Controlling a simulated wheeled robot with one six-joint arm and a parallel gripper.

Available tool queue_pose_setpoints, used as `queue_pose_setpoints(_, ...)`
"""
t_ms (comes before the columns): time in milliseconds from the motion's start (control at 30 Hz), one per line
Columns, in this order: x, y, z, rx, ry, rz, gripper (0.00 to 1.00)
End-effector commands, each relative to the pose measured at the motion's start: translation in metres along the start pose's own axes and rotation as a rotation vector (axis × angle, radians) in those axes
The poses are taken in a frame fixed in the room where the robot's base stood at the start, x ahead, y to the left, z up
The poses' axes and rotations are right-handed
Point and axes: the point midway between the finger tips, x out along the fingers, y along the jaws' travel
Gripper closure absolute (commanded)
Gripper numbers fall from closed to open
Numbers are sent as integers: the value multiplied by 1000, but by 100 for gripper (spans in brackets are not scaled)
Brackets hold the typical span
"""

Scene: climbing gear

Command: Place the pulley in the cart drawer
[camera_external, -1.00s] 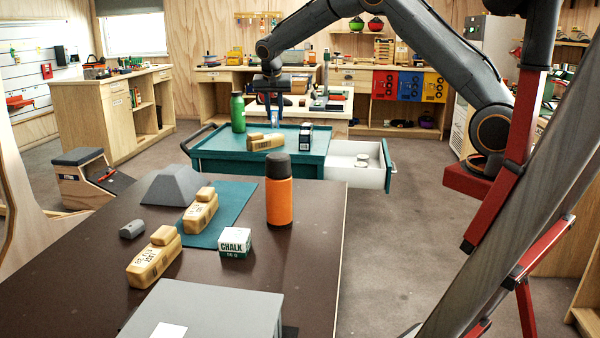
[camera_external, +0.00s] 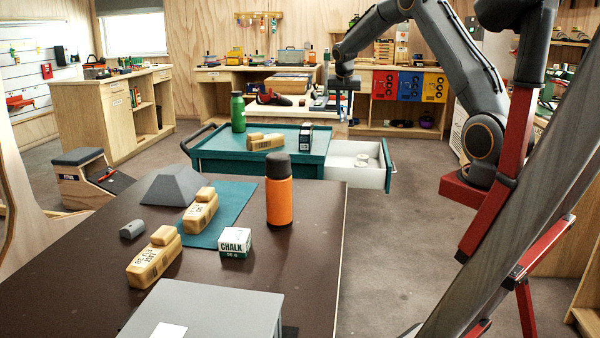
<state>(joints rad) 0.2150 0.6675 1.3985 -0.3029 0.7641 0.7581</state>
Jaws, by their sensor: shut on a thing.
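The teal cart (camera_external: 225,152) stands behind the dark table. Its white drawer (camera_external: 345,178) is pulled out to the right and open at the top. A small pale round item (camera_external: 362,160) lies in the drawer. My gripper (camera_external: 342,112) points down, above and behind the open drawer, at the upper right of the cart. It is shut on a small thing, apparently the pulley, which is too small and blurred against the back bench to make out.
On the cart top are a green bottle (camera_external: 238,112), a wooden hold (camera_external: 265,141) and a dark box (camera_external: 305,137). The near table holds an orange flask (camera_external: 279,190), a chalk box (camera_external: 235,242), more holds and a grey wedge (camera_external: 178,184). Floor right of the drawer is clear.

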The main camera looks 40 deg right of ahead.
Motion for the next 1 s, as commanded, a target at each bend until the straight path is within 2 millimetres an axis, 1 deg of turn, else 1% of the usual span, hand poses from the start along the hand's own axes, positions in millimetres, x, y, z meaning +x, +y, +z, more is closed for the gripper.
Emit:
queue_pose_setpoints(33,10,0,5,-2,-2,1,100)
queue_pose_setpoints(300,71,-1,30,-2,-2,2,100)
queue_pose_setpoints(400,88,-1,37,-2,-1,0,100)
queue_pose_setpoints(567,108,-1,45,-2,-1,1,100)
queue_pose_setpoints(800,146,-1,62,-2,-1,1,100)
queue_pose_setpoints(900,155,-1,65,-2,0,0,100)
queue_pose_setpoints(1000,160,-1,67,-1,1,-1,100)
